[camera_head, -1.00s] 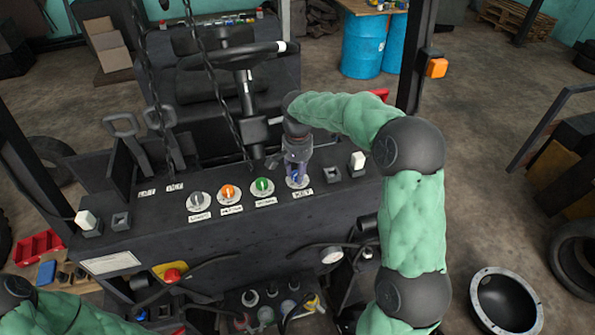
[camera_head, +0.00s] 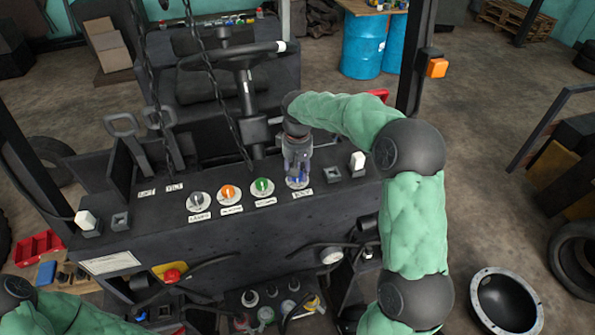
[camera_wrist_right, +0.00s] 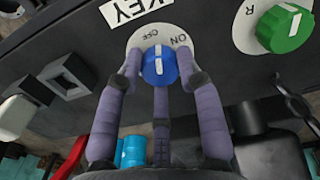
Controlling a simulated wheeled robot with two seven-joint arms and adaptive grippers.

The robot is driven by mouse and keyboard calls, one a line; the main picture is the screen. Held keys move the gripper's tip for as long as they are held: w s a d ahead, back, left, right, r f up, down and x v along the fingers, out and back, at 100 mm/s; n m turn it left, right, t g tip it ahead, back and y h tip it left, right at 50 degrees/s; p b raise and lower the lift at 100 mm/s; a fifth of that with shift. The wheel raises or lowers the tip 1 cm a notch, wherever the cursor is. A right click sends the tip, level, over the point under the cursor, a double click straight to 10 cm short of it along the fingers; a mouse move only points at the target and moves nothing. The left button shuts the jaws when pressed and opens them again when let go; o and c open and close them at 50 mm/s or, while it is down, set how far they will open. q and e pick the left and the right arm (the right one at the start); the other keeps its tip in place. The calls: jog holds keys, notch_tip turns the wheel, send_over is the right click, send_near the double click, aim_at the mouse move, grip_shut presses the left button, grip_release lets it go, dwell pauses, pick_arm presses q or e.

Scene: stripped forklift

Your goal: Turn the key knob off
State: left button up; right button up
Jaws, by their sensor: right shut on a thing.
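The key knob (camera_wrist_right: 160,66) is blue with a white line, on a white round plate marked ON and OFF, beside a KEY label (camera_wrist_right: 133,8). In the wrist view its line runs nearly straight up and down the picture; I cannot tell exactly which mark it points at. In the head view the knob (camera_head: 298,182) is mostly covered by my right gripper (camera_head: 297,172), which reaches down onto it. The purple-grey fingers of my right gripper (camera_wrist_right: 160,75) are closed around the knob. My left gripper is out of view; only part of that arm shows at the lower left.
Grey (camera_head: 199,201), orange (camera_head: 228,191) and green (camera_head: 262,187) knobs sit left of the key knob on the dark panel. A square socket (camera_head: 332,174) and white switch (camera_head: 358,160) are to its right. Chains (camera_head: 232,120) hang over the panel.

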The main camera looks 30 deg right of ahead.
jog(key=shift+n, duration=1.6)
jog(key=o, duration=1.1)
jog(key=shift+o, duration=0.2)
notch_tip(320, 180, up, 12)
